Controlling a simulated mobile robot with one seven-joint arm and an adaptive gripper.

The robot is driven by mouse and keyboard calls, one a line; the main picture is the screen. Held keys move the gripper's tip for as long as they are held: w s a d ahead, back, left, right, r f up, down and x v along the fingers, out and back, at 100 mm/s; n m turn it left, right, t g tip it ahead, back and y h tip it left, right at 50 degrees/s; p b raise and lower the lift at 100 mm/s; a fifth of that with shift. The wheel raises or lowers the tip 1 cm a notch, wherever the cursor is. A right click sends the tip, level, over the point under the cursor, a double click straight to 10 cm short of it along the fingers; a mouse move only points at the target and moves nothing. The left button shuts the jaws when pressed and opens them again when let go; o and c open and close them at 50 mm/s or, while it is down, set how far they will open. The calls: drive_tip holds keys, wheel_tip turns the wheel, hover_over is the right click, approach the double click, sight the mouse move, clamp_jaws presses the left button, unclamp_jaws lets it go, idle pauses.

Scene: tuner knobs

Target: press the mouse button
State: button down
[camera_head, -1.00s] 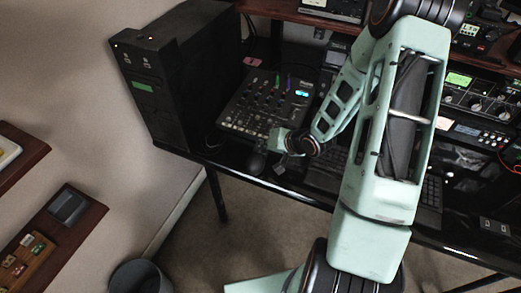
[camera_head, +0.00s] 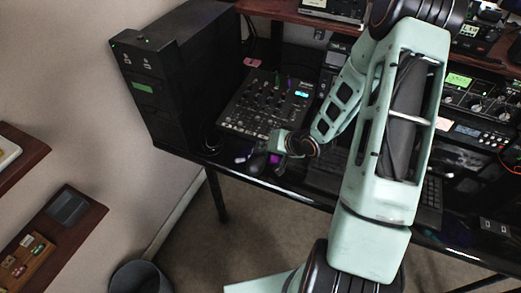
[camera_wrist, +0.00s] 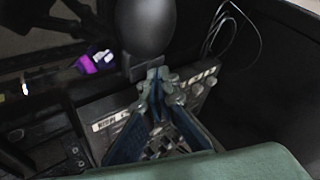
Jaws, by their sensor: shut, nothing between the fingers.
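The mouse (camera_head: 257,165) is a dark rounded shape near the front edge of the black desk (camera_head: 288,180), below the mixer in the head view. In the wrist view the mouse (camera_wrist: 147,28) is a smooth dark dome at the top centre. My gripper (camera_head: 270,157) is over the desk right by the mouse. In the wrist view its fingertips (camera_wrist: 157,73) are together and empty, at the mouse's lower end. I cannot tell whether they touch it. The mouse's button is not distinguishable.
A mixer (camera_head: 265,105) lies behind the mouse, and a black computer tower (camera_head: 180,75) stands left of it. A keyboard (camera_head: 325,180) is to the right, partly behind my arm. A bin (camera_head: 140,278) stands on the floor.

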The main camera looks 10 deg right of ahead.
sight(262, 152)
drive_tip(key=shift+r+p, duration=0.4)
drive_tip(key=shift+r, duration=0.15)
wheel_tip(262, 152, up, 5)
drive_tip(key=p, duration=0.5)
drive_tip(key=shift+r, duration=0.1)
idle(0.6)
